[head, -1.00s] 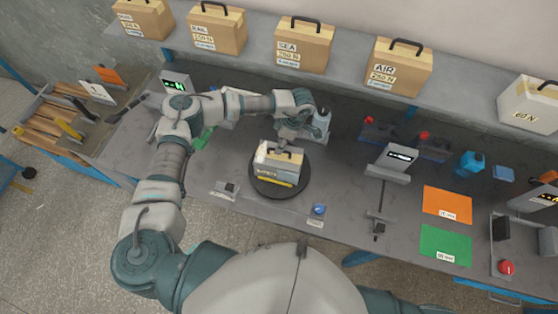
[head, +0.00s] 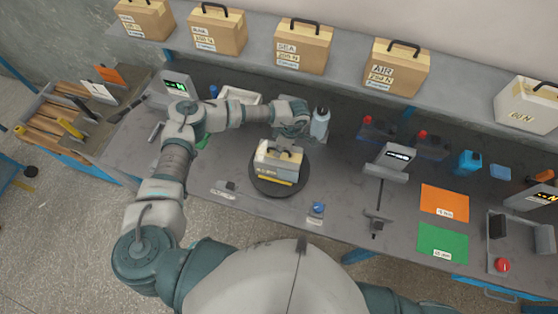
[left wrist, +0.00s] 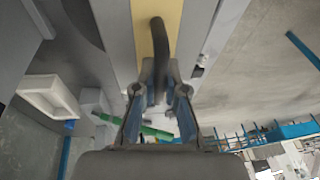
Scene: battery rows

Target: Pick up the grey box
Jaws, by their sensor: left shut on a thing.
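The grey box (head: 277,170) stands on a black round plate (head: 264,189) on the grey bench in the head view. It has a tan top, a dark arched handle and a yellow strip along its lower front. My left gripper (head: 287,146) is over the box top and shut on the handle. In the left wrist view the two fingers (left wrist: 160,88) close around the dark handle (left wrist: 158,45), with the tan box top (left wrist: 172,18) behind it. I cannot tell whether the box is clear of the plate. My right gripper is not in view.
A clear bottle (head: 320,124) stands close right of the gripper. A white tray (head: 240,96) lies behind my forearm. A shelf (head: 345,79) with several handled boxes runs along the back. A display stand (head: 388,170) and orange (head: 444,201) and green (head: 442,241) mats are at right.

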